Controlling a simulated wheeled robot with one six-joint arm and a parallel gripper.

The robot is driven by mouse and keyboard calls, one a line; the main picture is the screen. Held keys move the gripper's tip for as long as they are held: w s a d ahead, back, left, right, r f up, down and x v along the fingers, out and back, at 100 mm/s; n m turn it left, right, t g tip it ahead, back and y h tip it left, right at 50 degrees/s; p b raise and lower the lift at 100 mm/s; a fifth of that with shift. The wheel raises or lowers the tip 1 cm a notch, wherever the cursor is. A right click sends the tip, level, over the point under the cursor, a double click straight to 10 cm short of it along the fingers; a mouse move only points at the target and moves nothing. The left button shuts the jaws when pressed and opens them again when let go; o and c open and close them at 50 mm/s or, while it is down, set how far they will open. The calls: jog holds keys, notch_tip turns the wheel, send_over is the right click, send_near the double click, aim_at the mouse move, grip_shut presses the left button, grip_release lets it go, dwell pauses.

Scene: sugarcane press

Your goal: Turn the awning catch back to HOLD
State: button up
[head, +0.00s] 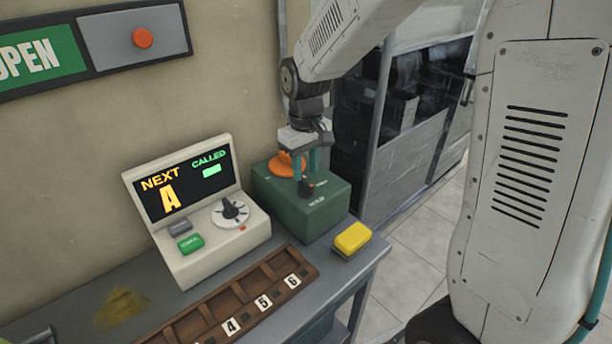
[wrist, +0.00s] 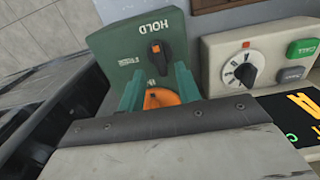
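The green catch box (head: 274,195) stands at the right end of the counter; it also shows in the wrist view (wrist: 108,50). On its top is a black catch knob (wrist: 157,60) with an orange mark. The HOLD label (wrist: 153,26) is printed beyond it, with a smaller label to the left. In the wrist view, the knob's orange-marked end lies on the HOLD side. An orange round part (wrist: 161,98) sits behind the knob, partly hidden by my gripper. My gripper (wrist: 158,76) has teal fingers, apart, over the box near the knob. I cannot tell whether they touch it.
A console (head: 190,255) with a screen, dial and green button stands left of the box. A yellow block (head: 352,239) lies near the counter's right edge. A brown numbered tray (head: 205,318) runs along the front. An OPEN sign (head: 38,60) hangs on the wall.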

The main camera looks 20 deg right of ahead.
aim_at(306, 181)
jog(key=shift+r, duration=2)
jog(key=s+d+r+m, duration=0.1)
jog(key=s+r, duration=0.2)
jog(key=s, duration=1)
jog(key=s+d+r+m+t, duration=0.1)
jog(key=s+r, duration=0.3)
jog(key=s, duration=0.9)
jog(key=shift+s+d+r+m, duration=0.25)
jog(key=shift+d+m, duration=0.25)
jog(key=shift+m, duration=0.2)
